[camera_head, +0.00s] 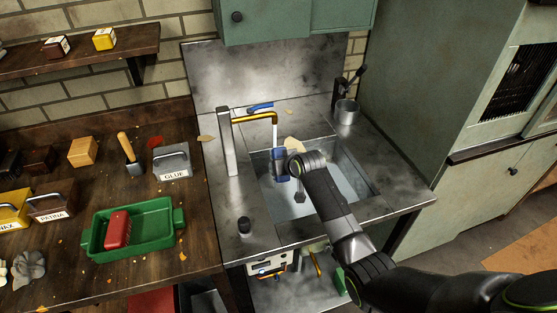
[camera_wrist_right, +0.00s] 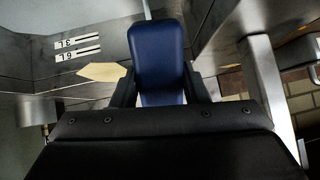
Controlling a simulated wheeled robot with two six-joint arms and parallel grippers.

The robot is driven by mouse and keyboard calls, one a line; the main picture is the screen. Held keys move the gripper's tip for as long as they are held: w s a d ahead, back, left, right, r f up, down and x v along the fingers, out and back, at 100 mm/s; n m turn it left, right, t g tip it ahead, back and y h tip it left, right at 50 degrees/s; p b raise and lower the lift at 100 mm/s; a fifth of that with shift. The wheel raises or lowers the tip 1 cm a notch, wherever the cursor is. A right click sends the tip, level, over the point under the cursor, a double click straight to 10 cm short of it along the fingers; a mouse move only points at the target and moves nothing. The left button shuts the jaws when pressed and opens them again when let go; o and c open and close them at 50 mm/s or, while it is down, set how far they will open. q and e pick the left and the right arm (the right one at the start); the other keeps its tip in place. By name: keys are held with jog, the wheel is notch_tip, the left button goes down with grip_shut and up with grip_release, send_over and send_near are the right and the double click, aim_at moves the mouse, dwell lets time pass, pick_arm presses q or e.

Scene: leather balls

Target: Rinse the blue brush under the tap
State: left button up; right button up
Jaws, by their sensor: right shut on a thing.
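The blue brush (camera_head: 278,155) is in my right gripper (camera_head: 282,168), over the sink basin (camera_head: 350,180) and below the tap spout (camera_head: 256,117). The right wrist view shows a smooth blue block (camera_wrist_right: 158,55) between my right gripper's two dark fingers (camera_wrist_right: 158,85), which are shut on it. Its bristles cannot be made out. The tap has a brass-coloured spout and a blue lever (camera_head: 260,107). A thin pale streak, which looks like running water, hangs from the spout toward the brush. Whether it touches the brush is unclear. My left gripper is out of view.
A metal post (camera_head: 228,142) stands left of the basin. A pale scrap (camera_head: 294,143) lies near the basin's back edge. A metal cup (camera_head: 346,112) stands at the back right. A green tray (camera_head: 103,243) holding a red block (camera_head: 118,229) sits on the wooden bench.

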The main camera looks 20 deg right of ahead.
jog(key=s+p, duration=0.1)
jog(key=s, duration=0.1)
jog(key=s+p, duration=0.2)
jog(key=s+d+p, duration=0.1)
jog(key=s+p, duration=0.1)
jog(key=shift+s+d+r, duration=0.1)
jog(key=shift+s+r, duration=0.1)
jog(key=shift+s, duration=0.1)
jog(key=shift+s+p, duration=0.15)
jog(key=shift+p, duration=0.15)
jog(key=shift+f, duration=0.1)
dwell(0.9)
jog(key=p+v, duration=0.6)
jog(key=p, duration=0.1)
jog(key=shift+s, duration=0.25)
dwell(0.7)
